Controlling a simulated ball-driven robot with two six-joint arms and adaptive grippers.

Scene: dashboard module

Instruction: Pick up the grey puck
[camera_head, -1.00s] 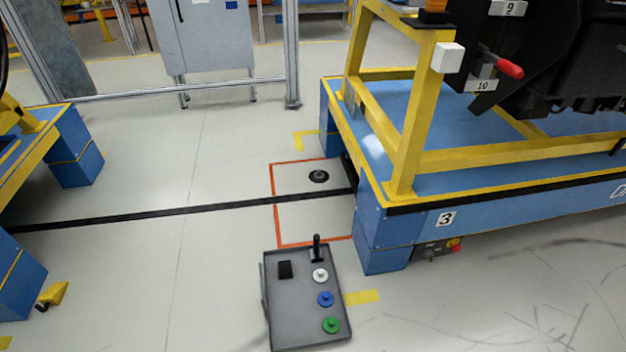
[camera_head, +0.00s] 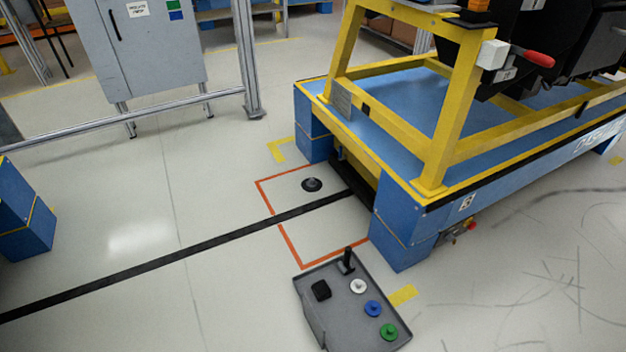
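A small round dark disc with a grey raised middle (camera_head: 312,184) lies on the floor inside an orange taped outline (camera_head: 266,206). It is the nearest match to a grey puck, though its outer rim looks black. A grey tray (camera_head: 330,325) near the bottom holds a white puck (camera_head: 358,286), a blue puck (camera_head: 373,308) and a green puck (camera_head: 389,331). Neither of my grippers shows in the view.
The tray also bears a black block (camera_head: 321,290) and a black upright handle (camera_head: 347,261). A blue and yellow platform (camera_head: 400,235) stands close on the right. A black floor strip (camera_head: 170,255) crosses the outline.

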